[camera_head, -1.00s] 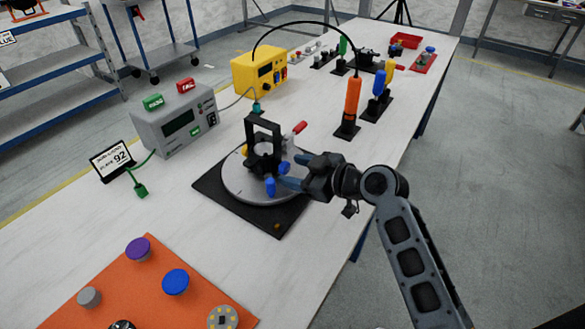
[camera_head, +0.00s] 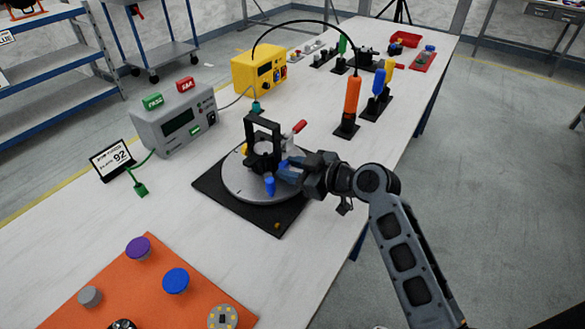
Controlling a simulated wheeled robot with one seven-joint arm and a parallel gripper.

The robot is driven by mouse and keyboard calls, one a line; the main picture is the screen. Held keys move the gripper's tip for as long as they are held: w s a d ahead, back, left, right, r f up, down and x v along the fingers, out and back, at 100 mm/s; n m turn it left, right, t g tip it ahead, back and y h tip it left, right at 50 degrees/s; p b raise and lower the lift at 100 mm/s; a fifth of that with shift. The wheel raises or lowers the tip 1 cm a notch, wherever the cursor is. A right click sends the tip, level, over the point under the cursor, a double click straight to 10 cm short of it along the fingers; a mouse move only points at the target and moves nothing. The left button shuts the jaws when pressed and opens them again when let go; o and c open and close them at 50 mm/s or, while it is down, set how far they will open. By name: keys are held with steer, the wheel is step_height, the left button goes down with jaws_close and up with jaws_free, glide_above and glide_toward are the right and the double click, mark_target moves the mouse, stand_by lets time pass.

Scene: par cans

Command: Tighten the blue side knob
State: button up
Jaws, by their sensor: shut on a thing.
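The black yoke fixture (camera_head: 263,143) stands on a round grey turntable (camera_head: 240,184) on a black base plate. My gripper (camera_head: 286,170) reaches in from the right at the fixture's right side. It is shut on the blue side knob, which is mostly hidden between its fingers. A second blue piece (camera_head: 270,185) hangs low at the front of the fixture, just left of my gripper. A red-handled lever (camera_head: 299,127) sticks up behind my gripper. A small yellow part (camera_head: 245,149) shows at the fixture's left.
A grey tester (camera_head: 175,120) and a small display reading 92 (camera_head: 112,158) stand to the left. A yellow power box (camera_head: 258,72) and upright orange (camera_head: 352,98) and blue (camera_head: 378,84) tools stand behind. An orange mat (camera_head: 140,290) with knobs lies in front. Table right of the base is clear.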

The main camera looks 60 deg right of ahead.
steer(key=shift+c, duration=0.3)
steer(key=shift+d+m+y, duration=0.1)
steer(key=shift+m+y, duration=0.4)
steer(key=shift+m, duration=0.3)
steer(key=shift+d+m+y+p, duration=0.1)
steer(key=shift+m+y+p, duration=0.25)
steer(key=shift+m+y, duration=0.8)
steer(key=shift+m, duration=0.25)
steer(key=o, duration=1.1)
steer(key=shift+c, duration=0.2)
steer(key=shift+b+v, duration=0.45)
steer(key=shift+v, duration=3.45)
